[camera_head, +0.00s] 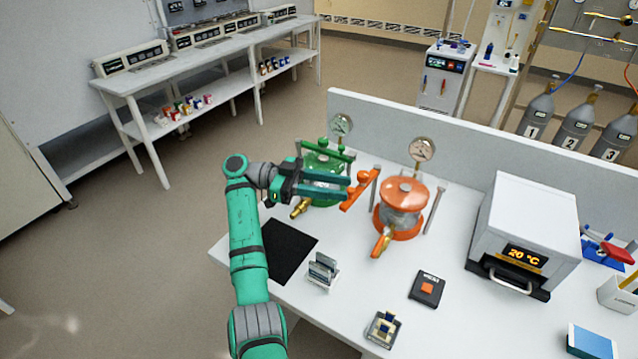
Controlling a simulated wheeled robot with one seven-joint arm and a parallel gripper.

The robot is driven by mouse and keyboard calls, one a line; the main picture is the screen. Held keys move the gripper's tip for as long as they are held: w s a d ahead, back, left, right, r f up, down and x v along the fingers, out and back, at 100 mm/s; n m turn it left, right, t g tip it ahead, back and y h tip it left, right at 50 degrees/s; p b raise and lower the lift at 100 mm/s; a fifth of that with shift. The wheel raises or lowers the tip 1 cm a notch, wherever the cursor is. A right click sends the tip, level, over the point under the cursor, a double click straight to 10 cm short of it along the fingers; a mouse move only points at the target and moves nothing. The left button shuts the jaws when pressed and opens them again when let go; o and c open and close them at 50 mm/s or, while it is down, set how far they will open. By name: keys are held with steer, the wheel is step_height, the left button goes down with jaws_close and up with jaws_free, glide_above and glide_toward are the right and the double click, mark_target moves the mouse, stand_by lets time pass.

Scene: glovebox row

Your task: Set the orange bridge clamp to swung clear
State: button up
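The orange bridge clamp (361,190) is an orange bar with a knob on it. It lies beside the left post of the orange vessel (401,215), angled toward the front left, and the top of the vessel's lid shows uncovered. My gripper (348,190) reaches in from the left. Its two teal fingers are apart, with their tips close to the orange bar. I cannot tell whether they touch it. The vessel's right post (433,211) stands free, with no bar on it.
A green vessel (322,190) with its own green clamp (325,149) stands behind my gripper. A white oven (522,230) stands to the right. A black mat (287,250), a metal rack (322,270) and a black button box (427,288) lie toward the front. A low wall (480,150) closes the back.

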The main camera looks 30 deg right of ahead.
steer(key=v, duration=1)
stand_by(0.3)
stand_by(0.4)
